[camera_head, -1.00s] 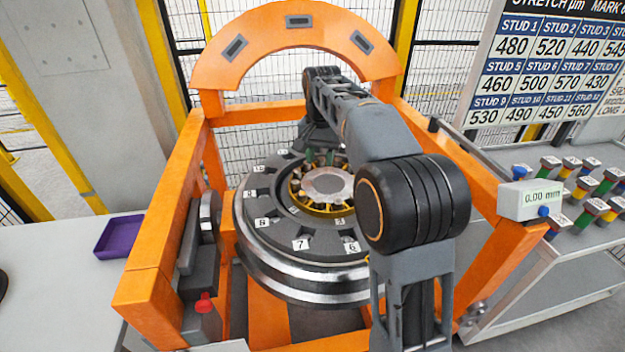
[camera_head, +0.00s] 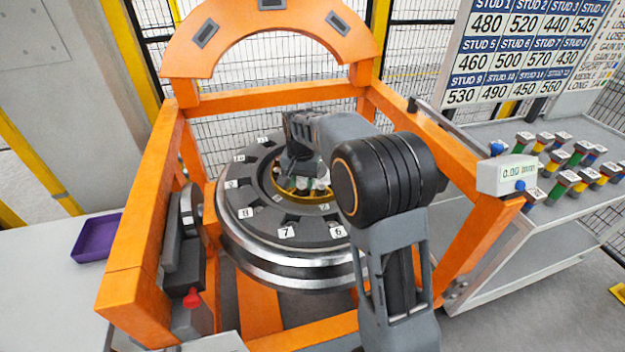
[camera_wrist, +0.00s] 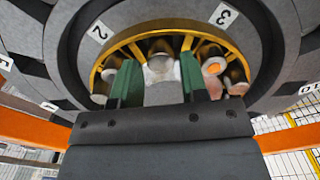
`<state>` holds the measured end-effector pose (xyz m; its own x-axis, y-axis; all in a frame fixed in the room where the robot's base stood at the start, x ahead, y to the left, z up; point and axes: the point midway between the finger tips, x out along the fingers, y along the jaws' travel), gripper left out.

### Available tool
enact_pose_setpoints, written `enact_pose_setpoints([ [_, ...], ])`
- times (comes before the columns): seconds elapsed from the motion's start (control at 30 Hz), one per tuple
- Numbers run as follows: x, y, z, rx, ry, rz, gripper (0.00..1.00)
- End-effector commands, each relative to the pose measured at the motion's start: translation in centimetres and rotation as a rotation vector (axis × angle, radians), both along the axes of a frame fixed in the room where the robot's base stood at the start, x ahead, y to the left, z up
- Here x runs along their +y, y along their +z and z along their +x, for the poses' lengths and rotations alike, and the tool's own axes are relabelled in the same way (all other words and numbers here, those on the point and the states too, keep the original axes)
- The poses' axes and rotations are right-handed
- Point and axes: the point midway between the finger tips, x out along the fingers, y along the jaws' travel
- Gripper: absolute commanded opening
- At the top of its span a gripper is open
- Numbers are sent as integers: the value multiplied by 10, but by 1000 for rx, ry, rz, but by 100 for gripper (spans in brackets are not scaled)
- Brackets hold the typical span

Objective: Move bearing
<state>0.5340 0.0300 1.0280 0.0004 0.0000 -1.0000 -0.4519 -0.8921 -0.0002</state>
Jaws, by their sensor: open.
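The bearing is a yellow cage with silvery rollers, seated in the middle of the dark numbered wheel (camera_head: 262,232). In the wrist view the bearing (camera_wrist: 122,48) arcs across the upper middle, with one roller end coppery on the right. My gripper (camera_wrist: 160,72) has two green fingers spread apart. They reach over the bearing's rollers, and a pale rounded piece shows between them. I cannot tell whether the fingers touch anything. In the head view my wrist covers most of the bearing (camera_head: 290,195), and only its near yellow rim and some rollers show.
An orange gantry frame (camera_head: 140,235) with an arch surrounds the wheel. A purple tray (camera_head: 97,238) lies on the left table. A gauge reading 0.00 mm (camera_head: 505,175) and several coloured studs stand on the right bench. A stud chart (camera_head: 520,50) hangs behind.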

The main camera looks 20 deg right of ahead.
Motion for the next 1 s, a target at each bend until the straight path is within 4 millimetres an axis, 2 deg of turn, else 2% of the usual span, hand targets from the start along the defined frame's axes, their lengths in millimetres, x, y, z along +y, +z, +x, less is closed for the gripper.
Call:
enact_pose_setpoints([
  [0.37, 0, -4, 0, 0, -1, 0, 40],
  [0.8, -1, -4, 0, 0, -1, 0, 0],
  [0.93, -1, -4, 0, 0, -1, 0, 0],
  [0.97, -37, -4, 0, 0, -14, 0, 0],
  [1.0, -24, -4, 0, 0, -7, -1, 0],
])
